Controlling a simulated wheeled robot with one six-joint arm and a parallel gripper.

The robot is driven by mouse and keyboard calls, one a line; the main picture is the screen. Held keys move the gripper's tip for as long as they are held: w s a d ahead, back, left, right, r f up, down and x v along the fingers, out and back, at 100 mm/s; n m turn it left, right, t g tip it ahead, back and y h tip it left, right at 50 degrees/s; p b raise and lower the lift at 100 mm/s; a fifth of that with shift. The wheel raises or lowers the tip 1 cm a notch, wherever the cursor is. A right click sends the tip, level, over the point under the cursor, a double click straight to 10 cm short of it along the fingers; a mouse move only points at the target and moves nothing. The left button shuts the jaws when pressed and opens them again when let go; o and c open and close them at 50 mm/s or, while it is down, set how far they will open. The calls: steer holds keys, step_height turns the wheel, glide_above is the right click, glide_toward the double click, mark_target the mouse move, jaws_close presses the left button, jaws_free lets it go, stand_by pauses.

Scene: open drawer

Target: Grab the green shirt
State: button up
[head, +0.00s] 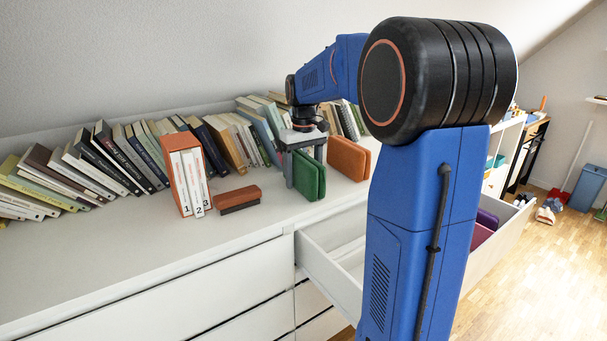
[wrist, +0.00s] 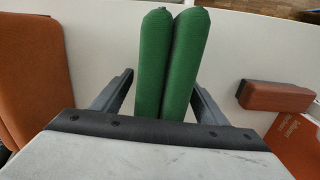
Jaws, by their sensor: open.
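The green shirt is a folded, upright green bundle (head: 309,175) on the white dresser top, right of the middle in the head view. In the wrist view the green shirt (wrist: 172,62) shows as two rounded green folds side by side. My gripper (wrist: 165,85) is open, with one dark finger on each side of the green folds and a visible gap at each side. In the head view my gripper (head: 304,158) is over the green bundle, pointing down. The lower parts of the folds are hidden by the gripper body in the wrist view.
A brown folded item (head: 348,158) stands close to the right of the green one. Books (head: 110,155) line the wall behind. An open white drawer (head: 335,270) is below in front.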

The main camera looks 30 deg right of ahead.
steer(key=c, duration=1.2)
steer(key=shift+c, duration=0.2)
